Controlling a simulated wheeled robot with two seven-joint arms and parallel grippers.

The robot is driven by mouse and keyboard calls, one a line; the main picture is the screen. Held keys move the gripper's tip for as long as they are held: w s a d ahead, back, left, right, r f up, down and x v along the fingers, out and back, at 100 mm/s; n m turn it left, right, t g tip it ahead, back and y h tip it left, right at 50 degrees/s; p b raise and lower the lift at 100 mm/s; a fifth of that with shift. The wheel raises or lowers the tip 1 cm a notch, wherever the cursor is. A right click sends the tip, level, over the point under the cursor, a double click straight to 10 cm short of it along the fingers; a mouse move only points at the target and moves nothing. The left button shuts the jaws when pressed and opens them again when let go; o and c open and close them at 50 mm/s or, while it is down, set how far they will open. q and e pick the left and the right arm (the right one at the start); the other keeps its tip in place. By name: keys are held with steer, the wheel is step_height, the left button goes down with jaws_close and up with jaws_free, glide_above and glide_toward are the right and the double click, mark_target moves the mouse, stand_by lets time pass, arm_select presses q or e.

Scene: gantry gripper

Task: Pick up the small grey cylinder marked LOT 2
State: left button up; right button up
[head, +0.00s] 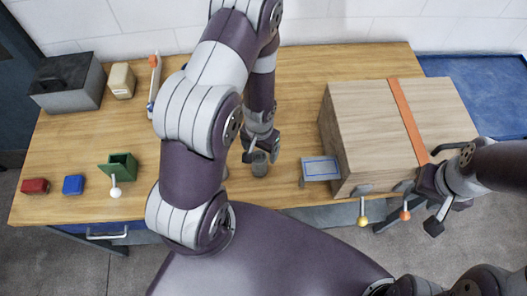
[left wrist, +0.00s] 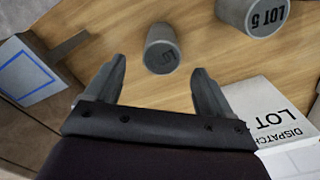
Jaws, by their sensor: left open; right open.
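A small grey cylinder (head: 260,166) stands on the wooden table below my left gripper (head: 261,150). In the left wrist view this cylinder (left wrist: 161,55) lies ahead of the fingers, roughly in line with the gap between them. My left gripper, also in the left wrist view (left wrist: 159,78), is open and empty. A larger grey cylinder (left wrist: 254,14) with a LOT mark, possibly 6, is at the upper right there. My right gripper (head: 430,212) is open and empty at the front of the large wooden box.
A white card (left wrist: 266,118) reading DISPATCH LOT lies right of my left gripper. The wooden box (head: 365,115) with an orange strap and a blue-framed panel (head: 320,169) stand to the right. A green holder (head: 120,165), blue block (head: 73,185) and red block (head: 35,186) are left.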

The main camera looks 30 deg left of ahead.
mark_target(260, 164)
arm_select(q)
steer(key=f, duration=0.2)
steer(key=shift+s+d+f+b, duration=0.25)
steer(key=shift+s+f+b, duration=0.05)
steer(key=shift+f+b, duration=0.1)
steer(key=f, duration=0.2)
steer(key=f+b, duration=0.1)
steer(key=f, duration=0.1)
steer(key=a+f, duration=0.1)
steer(key=f, duration=0.1)
steer(key=shift+w, duration=0.3)
steer(key=shift+s+d+f, duration=0.2)
steer(key=shift+d, duration=0.05)
steer(key=shift+w+a+f, duration=0.1)
steer(key=shift+w+a, duration=0.05)
steer(key=c, duration=1.3)
steer(key=shift+c, duration=1)
arm_select(e)
step_height(260, 164, down, 4)
steer(key=shift+a+r, duration=0.1)
steer(key=shift+r, duration=0.1)
